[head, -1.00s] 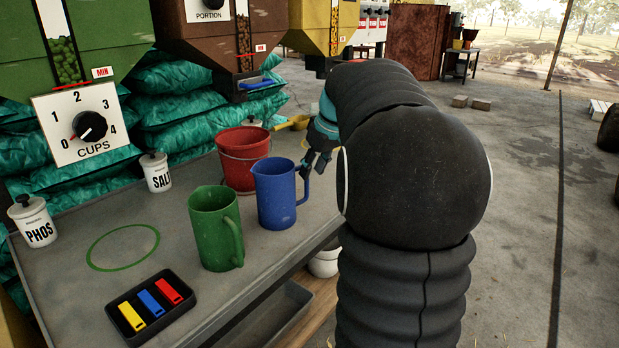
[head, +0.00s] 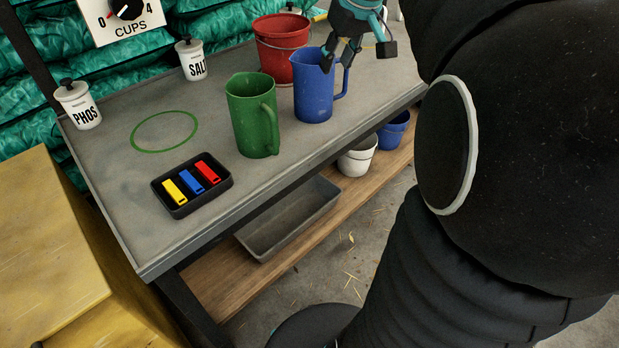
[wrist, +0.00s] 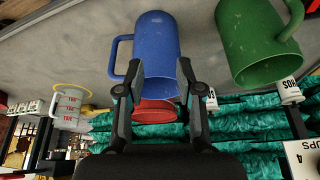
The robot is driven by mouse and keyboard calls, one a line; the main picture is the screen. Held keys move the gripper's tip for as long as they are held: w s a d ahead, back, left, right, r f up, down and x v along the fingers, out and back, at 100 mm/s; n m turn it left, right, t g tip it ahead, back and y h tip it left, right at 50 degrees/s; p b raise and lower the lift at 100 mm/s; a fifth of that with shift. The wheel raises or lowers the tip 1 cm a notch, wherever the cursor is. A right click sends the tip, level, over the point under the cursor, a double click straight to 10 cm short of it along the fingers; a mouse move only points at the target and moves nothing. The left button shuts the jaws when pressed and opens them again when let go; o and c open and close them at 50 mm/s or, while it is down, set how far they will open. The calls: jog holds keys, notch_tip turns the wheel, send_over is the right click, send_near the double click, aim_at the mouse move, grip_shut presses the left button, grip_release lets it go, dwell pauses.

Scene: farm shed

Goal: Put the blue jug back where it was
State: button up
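The blue jug (head: 313,95) stands upright on the grey table, right of the green jug (head: 253,120) and in front of the red bucket (head: 280,50). Its handle is on its right in the head view. My gripper (head: 358,55) is above the jug's rim and handle, with one finger overlapping the rim in this view. In the wrist view, my gripper (wrist: 164,75) has its fingers spread, with the blue jug (wrist: 157,40) beyond them. It is open and empty; whether a finger touches the jug is unclear. A green ring (head: 137,148) marks bare table to the left.
A black tray (head: 182,213) with yellow, blue and red blocks lies at the table's front. SALT (head: 192,62) and PHOS (head: 78,106) canisters stand at the back. White (head: 357,158) and blue (head: 394,132) buckets and a grey trough (head: 290,217) are on the lower shelf.

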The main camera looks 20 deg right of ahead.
jog(key=s+a+f, duration=0.6)
jog(key=s+a, duration=0.1)
jog(key=s, duration=0.2)
jog(key=s+a+f+m+t, duration=0.1)
jog(key=s+a+f, duration=0.5)
jog(key=s, duration=0.3)
jog(key=shift+s+a+f, duration=0.3)
jog(key=shift+a+f, duration=0.05)
jog(key=shift+a, duration=0.4)
